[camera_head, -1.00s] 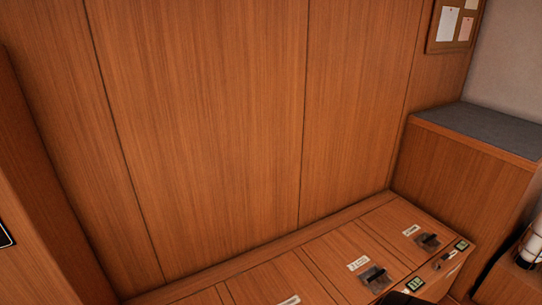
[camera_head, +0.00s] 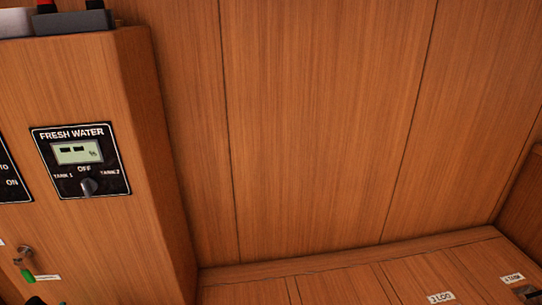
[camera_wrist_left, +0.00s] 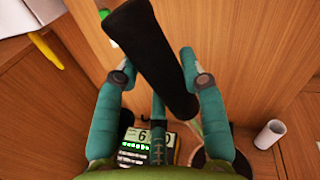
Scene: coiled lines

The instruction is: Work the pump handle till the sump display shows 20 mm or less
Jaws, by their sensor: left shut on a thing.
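In the left wrist view, the black pump handle (camera_wrist_left: 150,50) runs diagonally between the two teal fingers of my left gripper (camera_wrist_left: 158,56). The gripper is shut on it. Below, partly behind the gripper's middle, is a pale display (camera_wrist_left: 158,137) with large dark digits. A 6 and a 0 show, but part of the reading is hidden, and I cannot tell for sure that it is the sump display. In the head view neither gripper is clearly seen; my right gripper shows in no current view.
The head view shows a wooden cabinet with a fresh water panel (camera_head: 80,161), a key with a green tag (camera_head: 26,274), and labelled floor lockers (camera_head: 340,287) at lower right. In the left wrist view, a white cylinder (camera_wrist_left: 269,135) stands at right and a yellow object (camera_wrist_left: 45,48) lies upper left.

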